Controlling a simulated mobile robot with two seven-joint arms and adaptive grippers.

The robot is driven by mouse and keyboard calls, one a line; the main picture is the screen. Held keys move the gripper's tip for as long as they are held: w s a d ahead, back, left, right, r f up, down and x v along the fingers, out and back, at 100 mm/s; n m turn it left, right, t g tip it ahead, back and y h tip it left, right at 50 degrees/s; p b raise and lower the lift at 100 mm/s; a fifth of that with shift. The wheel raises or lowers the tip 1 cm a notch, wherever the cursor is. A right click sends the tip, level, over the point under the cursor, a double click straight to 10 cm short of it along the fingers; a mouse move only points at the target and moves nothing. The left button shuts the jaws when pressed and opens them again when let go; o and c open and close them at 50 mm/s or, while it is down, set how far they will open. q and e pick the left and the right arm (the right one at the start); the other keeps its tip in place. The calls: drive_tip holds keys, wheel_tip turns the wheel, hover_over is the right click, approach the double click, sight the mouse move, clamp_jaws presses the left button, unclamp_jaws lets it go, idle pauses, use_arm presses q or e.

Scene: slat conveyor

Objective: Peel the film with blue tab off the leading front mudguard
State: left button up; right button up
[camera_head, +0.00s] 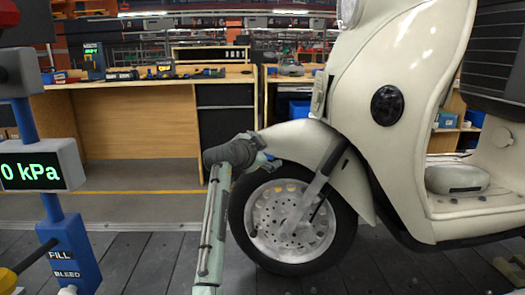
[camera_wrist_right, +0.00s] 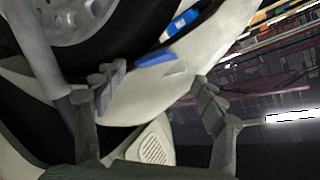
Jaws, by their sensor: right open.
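The cream scooter's front mudguard (camera_head: 318,145) arches over the front wheel in the head view. My right gripper (camera_head: 268,160) is at the mudguard's front end, in front of the wheel. In the right wrist view, my right gripper (camera_wrist_right: 160,88) is open, with its two fingers apart and the pale mudguard (camera_wrist_right: 140,103) showing between and beyond them. A blue tab (camera_wrist_right: 155,58) lies at the mudguard's edge, just beyond the gap between the fingertips. I cannot make out the clear film itself. Nothing is held. My left gripper is not in view.
The front wheel (camera_head: 290,220) and fork stand close to the right of my gripper. A pressure unit (camera_head: 42,165) reading kPa stands at the left. A wooden workbench (camera_head: 135,120) is behind. The slatted floor (camera_head: 140,262) left of the wheel is clear.

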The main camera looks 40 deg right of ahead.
drive_tip(key=shift+c, duration=0.4)
drive_tip(key=c, duration=1.4)
drive_tip(key=shift+o, duration=0.2)
drive_tip(key=shift+s+r, duration=0.2)
drive_tip(key=shift+r, duration=0.05)
drive_tip(key=p, duration=0.4)
approach(272, 144)
drive_tip(key=shift+s+d+r, duration=0.7)
drive_tip(key=shift+s+d, duration=0.7)
drive_tip(key=shift+d, duration=0.2)
